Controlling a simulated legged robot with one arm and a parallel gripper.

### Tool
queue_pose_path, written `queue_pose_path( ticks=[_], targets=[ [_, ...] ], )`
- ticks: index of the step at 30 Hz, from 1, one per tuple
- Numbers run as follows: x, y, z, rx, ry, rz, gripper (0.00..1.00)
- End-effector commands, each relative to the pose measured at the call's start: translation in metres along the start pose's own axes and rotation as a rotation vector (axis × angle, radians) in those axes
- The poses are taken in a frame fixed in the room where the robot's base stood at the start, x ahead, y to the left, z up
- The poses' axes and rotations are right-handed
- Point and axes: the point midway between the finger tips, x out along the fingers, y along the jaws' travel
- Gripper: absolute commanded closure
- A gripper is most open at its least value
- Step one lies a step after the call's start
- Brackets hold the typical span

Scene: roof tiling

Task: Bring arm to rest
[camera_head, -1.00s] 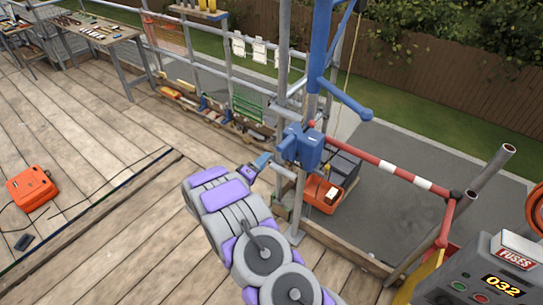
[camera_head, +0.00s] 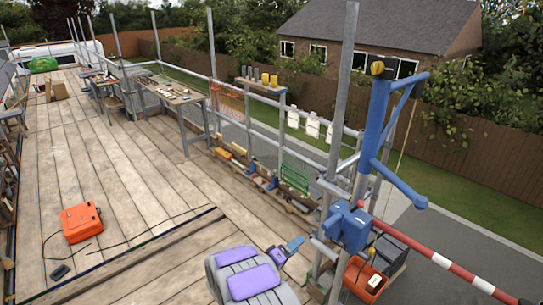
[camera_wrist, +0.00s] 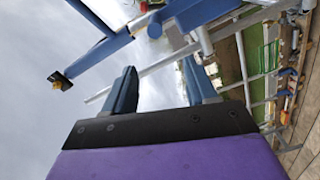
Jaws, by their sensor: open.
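My arm, grey with purple pads, rises from the bottom of the head view. My gripper (camera_head: 287,248) is at its end, beside the blue hoist's lower block. In the wrist view my gripper (camera_wrist: 160,92) shows two blue fingers well apart, with nothing between them. The blue hoist post (camera_head: 372,135) stands on the scaffold to the right of my gripper, and its blue arm also shows in the wrist view (camera_wrist: 95,55). I cannot tell the exact gap between the fingers and the hoist.
An orange case (camera_head: 82,222) with a cable lies on the plank deck at left. A workbench (camera_head: 172,92) with tools stands further back. A red-and-white bar (camera_head: 440,260) crosses at lower right. Another orange box (camera_head: 364,280) sits beneath the hoist. The middle planks (camera_head: 120,150) are clear.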

Motion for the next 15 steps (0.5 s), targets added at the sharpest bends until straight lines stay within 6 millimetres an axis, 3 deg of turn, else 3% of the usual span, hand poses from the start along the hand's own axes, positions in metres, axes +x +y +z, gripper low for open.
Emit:
queue_pose_path(
  ticks=[8, 15],
  targets=[
    [0.002, -0.011, -0.046, 0.228, 0.081, -0.271, 0.43],
    [-0.023, -0.006, -0.090, 0.442, 0.163, -0.614, 0.43]
  ],
)
